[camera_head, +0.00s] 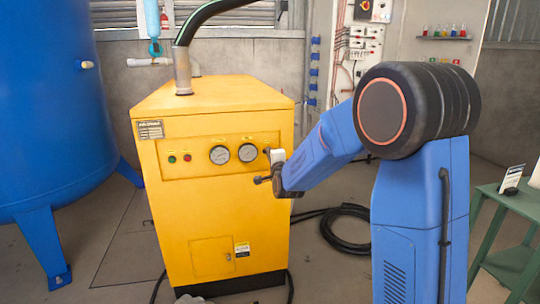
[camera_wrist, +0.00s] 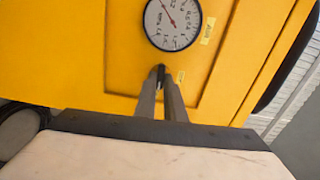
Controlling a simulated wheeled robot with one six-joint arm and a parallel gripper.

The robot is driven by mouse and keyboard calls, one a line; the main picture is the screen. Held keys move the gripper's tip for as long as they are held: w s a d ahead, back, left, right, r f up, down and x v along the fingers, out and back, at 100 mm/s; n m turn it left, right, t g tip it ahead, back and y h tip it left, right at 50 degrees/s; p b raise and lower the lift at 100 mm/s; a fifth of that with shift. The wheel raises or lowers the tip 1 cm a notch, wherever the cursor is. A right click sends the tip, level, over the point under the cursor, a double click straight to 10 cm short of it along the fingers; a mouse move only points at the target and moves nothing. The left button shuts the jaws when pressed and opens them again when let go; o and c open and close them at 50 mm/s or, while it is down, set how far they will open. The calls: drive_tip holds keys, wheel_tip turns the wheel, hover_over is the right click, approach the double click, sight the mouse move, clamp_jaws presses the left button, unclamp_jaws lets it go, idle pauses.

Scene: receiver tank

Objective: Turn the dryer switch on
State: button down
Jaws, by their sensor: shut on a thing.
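The yellow dryer (camera_head: 215,220) stands in the middle of the head view, with a recessed panel carrying a green light, a red light and two round gauges. My gripper (camera_head: 263,180) is at the right end of this panel, right of the right gauge (camera_head: 248,153). In the wrist view my gripper (camera_wrist: 161,75) has its fingers close together on a small dark switch (camera_wrist: 160,72) just below a gauge (camera_wrist: 172,22). The fingers hide most of the switch, so I cannot tell its position.
A blue tank (camera_head: 50,120) stands at the left. A black hose (camera_head: 345,228) lies coiled on the floor right of the dryer. A green table (camera_head: 515,205) is at the right edge. A thick black pipe (camera_head: 205,18) rises from the dryer top.

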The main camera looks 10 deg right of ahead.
drive_tip(key=shift+f+m, duration=0.1)
drive_tip(key=shift+m, duration=0.3)
drive_tip(key=c, duration=1.8)
unclamp_jaws()
drive_tip(key=shift+c, duration=0.2)
drive_tip(key=s, duration=1.7)
drive_tip(key=shift+s, duration=0.2)
drive_tip(key=shift+s, duration=0.1)
